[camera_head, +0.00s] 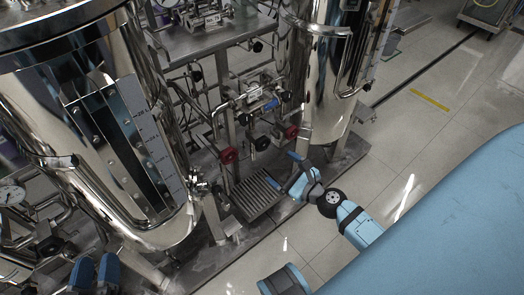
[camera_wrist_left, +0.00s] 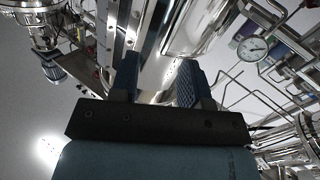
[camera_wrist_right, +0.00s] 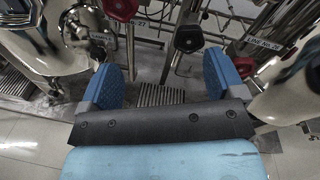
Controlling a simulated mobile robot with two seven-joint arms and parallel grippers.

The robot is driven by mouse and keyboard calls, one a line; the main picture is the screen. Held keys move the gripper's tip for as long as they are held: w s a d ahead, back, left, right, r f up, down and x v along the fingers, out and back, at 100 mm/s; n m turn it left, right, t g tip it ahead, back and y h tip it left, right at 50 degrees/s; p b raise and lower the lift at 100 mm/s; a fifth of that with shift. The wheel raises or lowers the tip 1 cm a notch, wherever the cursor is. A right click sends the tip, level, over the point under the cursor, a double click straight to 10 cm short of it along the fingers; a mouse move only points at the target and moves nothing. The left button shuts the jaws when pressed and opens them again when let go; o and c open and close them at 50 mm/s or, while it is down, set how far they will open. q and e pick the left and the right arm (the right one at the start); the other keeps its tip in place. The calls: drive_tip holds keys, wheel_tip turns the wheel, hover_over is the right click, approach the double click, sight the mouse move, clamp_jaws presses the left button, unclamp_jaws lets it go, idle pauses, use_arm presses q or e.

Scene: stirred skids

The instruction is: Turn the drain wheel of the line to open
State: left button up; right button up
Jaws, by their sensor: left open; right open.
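Red handwheels sit low on the pipework between two steel tanks: a left one (camera_head: 228,155) and a right one (camera_head: 292,131), with a dark wheel (camera_head: 262,143) between them. Which one is the drain wheel I cannot tell. The right wrist view shows a red wheel (camera_wrist_right: 122,8) at the top, a dark wheel (camera_wrist_right: 188,38) in the middle and a red wheel (camera_wrist_right: 243,66) at right. My right gripper (camera_head: 283,171) is open and empty, just in front of the wheels, apart from them. My left gripper (camera_head: 95,272) is open and empty at the lower left, far from the wheels.
A large tank (camera_head: 125,70) stands at left and another (camera_head: 315,60) at right. A floor grate (camera_head: 255,194) lies below the wheels. Pipes and a gauge (camera_wrist_left: 252,48) are near my left gripper. The tiled floor (camera_head: 425,120) at right is clear.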

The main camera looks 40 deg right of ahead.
sight(265, 144)
drive_tip(key=w+d+f+m+t+h+b, duration=0.25)
drive_tip(key=d+f+m+b, duration=0.25)
drive_tip(key=m, duration=0.4)
drive_tip(key=shift+g+y, duration=0.25)
drive_tip(key=shift+g, duration=0.2)
drive_tip(key=w, duration=0.8)
drive_tip(key=w+a, duration=0.1)
drive_tip(key=w, duration=0.4)
drive_tip(key=shift+w+a+b, duration=0.1)
drive_tip(key=shift+b, duration=0.3)
use_arm(q)
drive_tip(key=shift+s+d+f+t+h, duration=0.2)
drive_tip(key=shift+s+d+f+h, duration=0.15)
drive_tip(key=shift+f, duration=0.3)
drive_tip(key=shift+s+d+f+t+h, duration=0.15)
drive_tip(key=shift+d+f+t+h, duration=0.1)
drive_tip(key=shift+f+h, duration=0.3)
use_arm(e)
drive_tip(key=c, duration=0.9)
